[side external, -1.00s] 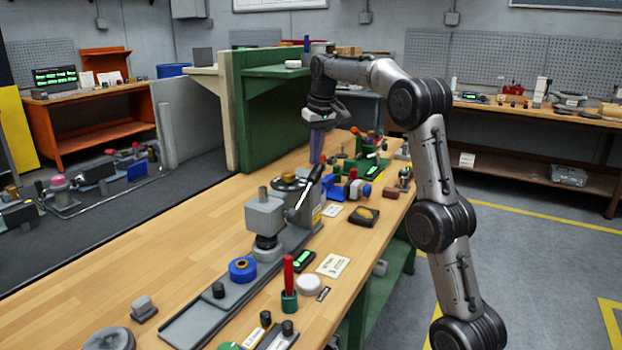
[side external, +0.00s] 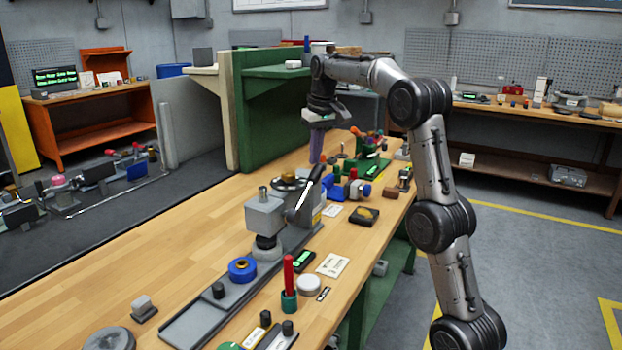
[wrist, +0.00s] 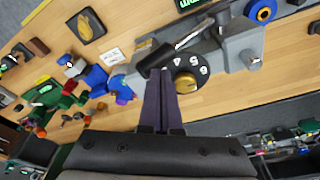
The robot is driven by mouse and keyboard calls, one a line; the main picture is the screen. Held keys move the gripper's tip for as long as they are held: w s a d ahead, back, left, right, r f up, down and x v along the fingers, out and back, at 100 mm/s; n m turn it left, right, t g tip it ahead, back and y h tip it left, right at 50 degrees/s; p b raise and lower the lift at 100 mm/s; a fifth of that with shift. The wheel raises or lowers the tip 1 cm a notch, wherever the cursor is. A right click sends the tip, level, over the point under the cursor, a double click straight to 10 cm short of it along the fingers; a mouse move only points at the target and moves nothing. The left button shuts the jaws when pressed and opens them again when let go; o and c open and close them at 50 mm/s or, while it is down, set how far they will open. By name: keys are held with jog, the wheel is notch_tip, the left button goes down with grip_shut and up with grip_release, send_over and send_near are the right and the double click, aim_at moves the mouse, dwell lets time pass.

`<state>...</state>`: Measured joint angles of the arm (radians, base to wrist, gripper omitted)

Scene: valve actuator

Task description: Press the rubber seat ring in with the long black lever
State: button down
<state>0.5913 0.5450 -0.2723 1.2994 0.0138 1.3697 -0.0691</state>
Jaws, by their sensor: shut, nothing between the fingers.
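The long black lever (side external: 313,176) slopes up from the side of the grey press (side external: 264,214), with a bright metal shaft below its black grip. In the wrist view the black grip (wrist: 154,60) lies just beyond the fingertips. A blue round part with a brass-coloured centre (side external: 242,269) sits on the grey base in front of the press. I cannot make out the rubber seat ring for certain. My gripper (side external: 316,160) is shut and empty, pointing down behind the lever; its fingers show in the wrist view (wrist: 160,74). I cannot tell whether they touch the grip.
A numbered dial with a gold knob (wrist: 185,82) is right of the fingers in the wrist view. Blue, red and green parts (side external: 357,188) crowd the bench beyond the lever. A red-handled tool (side external: 289,275) stands upright at the front. The bench left of the press is clear.

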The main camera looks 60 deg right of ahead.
aim_at(318, 166)
jog(key=shift+f, duration=0.5)
jog(key=shift+d+f, duration=0.25)
jog(key=shift+f, duration=0.15)
jog(key=shift+d+f, duration=0.15)
jog(key=shift+f, duration=0.1)
jog(key=shift+d+f, duration=0.15)
jog(key=shift+f, duration=0.15)
dwell(0.5)
jog(key=shift+d+f, duration=0.15)
jog(key=shift+f, duration=0.15)
jog(key=shift+d+f, duration=0.1)
jog(key=shift+f, duration=0.15)
dwell(0.4)
jog(key=shift+d+f, duration=0.1)
jog(key=shift+f, duration=0.25)
jog(key=shift+d+f, duration=0.1)
jog(key=shift+f, duration=0.3)
dwell(0.4)
